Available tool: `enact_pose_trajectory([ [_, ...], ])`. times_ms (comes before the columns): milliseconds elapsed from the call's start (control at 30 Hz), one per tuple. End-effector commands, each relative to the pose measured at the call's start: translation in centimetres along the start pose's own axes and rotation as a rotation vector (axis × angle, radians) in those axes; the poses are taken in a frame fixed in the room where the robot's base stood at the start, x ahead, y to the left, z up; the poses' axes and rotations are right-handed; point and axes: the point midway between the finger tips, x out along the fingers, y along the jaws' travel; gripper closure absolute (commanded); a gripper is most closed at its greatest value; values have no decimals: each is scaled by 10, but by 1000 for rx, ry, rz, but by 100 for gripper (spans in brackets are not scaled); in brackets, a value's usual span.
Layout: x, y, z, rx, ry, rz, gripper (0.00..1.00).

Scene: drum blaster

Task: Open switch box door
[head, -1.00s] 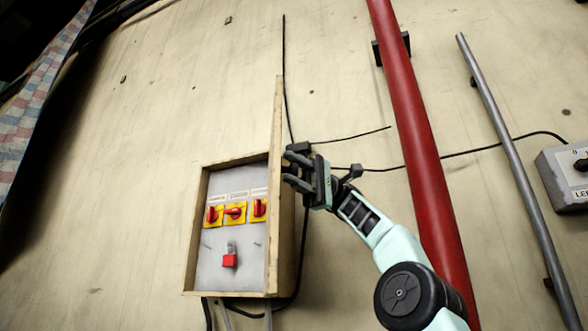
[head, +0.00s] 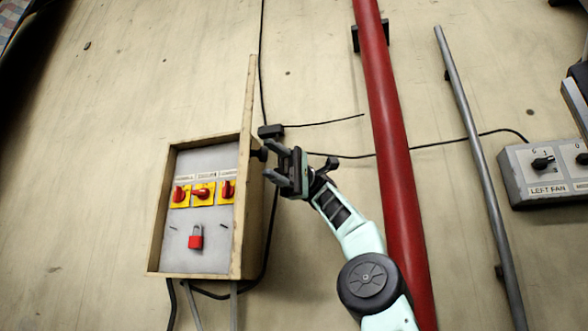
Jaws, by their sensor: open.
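The switch box (head: 158,215) is a pale wooden case on the wall, left of centre in the head view. Its front stands open, showing a grey panel with three red-and-yellow switches (head: 202,194) and a red padlock (head: 195,238). The door (head: 249,95) appears as a narrow, nearly edge-on board along the box's right side, rising above its top. A dark knob (head: 260,154) shows on the right of this board. My gripper (head: 271,162) is open and empty, its fingers pointing left close to the knob. Whether a finger touches it I cannot tell.
A thick red pipe (head: 392,140) runs down the wall behind my arm. A thin grey pipe (head: 478,150) stands farther right. A grey control box labelled LEFT FAN (head: 548,190) is at the right edge. Cables (head: 440,146) cross the wall and hang below the switch box.

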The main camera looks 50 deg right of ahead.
Motion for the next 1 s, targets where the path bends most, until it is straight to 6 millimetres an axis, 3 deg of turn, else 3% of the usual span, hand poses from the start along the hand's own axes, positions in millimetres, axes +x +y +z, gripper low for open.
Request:
enact_pose_trajectory([
  [600,-74,-5,1,0,-1,-3,50],
  [1000,-86,0,1,-2,0,2,50],
])
